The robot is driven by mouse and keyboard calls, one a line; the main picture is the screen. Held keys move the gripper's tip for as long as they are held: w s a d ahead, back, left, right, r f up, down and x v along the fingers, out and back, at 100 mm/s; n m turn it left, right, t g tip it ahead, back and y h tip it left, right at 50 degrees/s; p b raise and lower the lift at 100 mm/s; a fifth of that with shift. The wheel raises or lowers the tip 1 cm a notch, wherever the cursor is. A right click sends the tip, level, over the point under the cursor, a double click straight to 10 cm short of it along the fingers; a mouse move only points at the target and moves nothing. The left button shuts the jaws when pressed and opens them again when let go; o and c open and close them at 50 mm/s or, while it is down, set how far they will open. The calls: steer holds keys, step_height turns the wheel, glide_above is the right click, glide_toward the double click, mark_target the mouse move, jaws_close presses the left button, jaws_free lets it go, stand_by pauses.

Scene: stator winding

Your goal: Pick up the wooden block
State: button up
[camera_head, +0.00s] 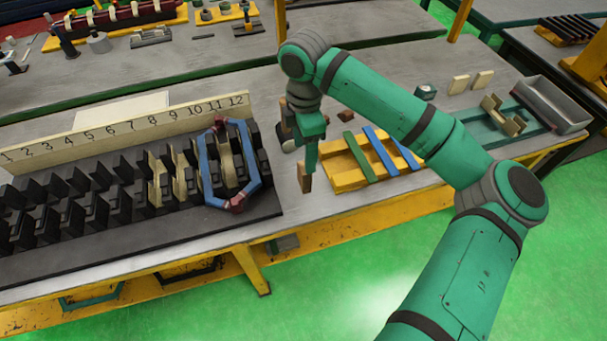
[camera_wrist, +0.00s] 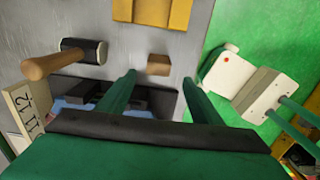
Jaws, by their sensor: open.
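The wooden block (camera_head: 304,178) is a small brown upright piece near the front edge of the workbench, just below my gripper (camera_head: 309,158) in the head view. In the wrist view the wooden block (camera_wrist: 159,66) shows in the gap between the two green fingertips of my gripper (camera_wrist: 159,77), with space on both sides. The jaws are open and hold nothing. In the head view the fingers overlap each other, and I cannot tell how far above the block the tips are.
A mallet with a wooden handle (camera_wrist: 48,64) and dark head lies left in the wrist view. A yellow pallet (camera_head: 347,179) with green and blue bars is right of my gripper. A black slotted stator (camera_head: 125,215) with a numbered board (camera_head: 130,127) is at left.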

mark_target(304, 178)
step_height(304, 178, down, 3)
steer(key=shift+s+d+f, duration=0.1)
steer(key=shift+s+d, duration=0.05)
steer(key=f, duration=0.5)
steer(key=shift+w, duration=0.3)
steer(key=c, duration=1.5)
steer(key=shift+r, duration=0.1)
